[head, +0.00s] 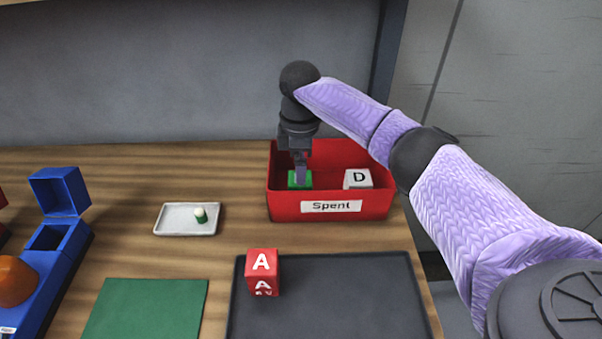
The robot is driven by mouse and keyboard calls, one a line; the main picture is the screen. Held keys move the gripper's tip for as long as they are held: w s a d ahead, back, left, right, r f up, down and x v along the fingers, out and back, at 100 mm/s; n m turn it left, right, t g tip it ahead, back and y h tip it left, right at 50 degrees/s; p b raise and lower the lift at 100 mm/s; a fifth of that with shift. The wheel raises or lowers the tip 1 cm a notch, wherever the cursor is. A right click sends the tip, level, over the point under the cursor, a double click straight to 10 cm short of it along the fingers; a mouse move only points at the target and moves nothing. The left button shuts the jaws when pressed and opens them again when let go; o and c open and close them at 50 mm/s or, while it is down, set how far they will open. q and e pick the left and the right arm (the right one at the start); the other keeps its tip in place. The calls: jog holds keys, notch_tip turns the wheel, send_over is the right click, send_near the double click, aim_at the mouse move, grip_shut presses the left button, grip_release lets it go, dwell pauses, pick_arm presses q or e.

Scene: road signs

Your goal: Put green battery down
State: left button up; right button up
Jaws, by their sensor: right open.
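My right gripper (300,178) points down inside the red bin (330,206) labelled "Spent". It is open, with its fingers at a green block (299,184) in the left part of the bin; I cannot tell whether they touch it. My left gripper is not in view.
A white block marked D (357,179) lies in the bin's right part. A red block marked A (262,271) stands on the dark mat (345,300) in front. A green mat (147,308) lies front left. An open blue box (60,235) and an orange object (14,280) are at far left.

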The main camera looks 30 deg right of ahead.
notch_tip(320, 180, up, 7)
jog(key=p, duration=0.1)
dwell(1.0)
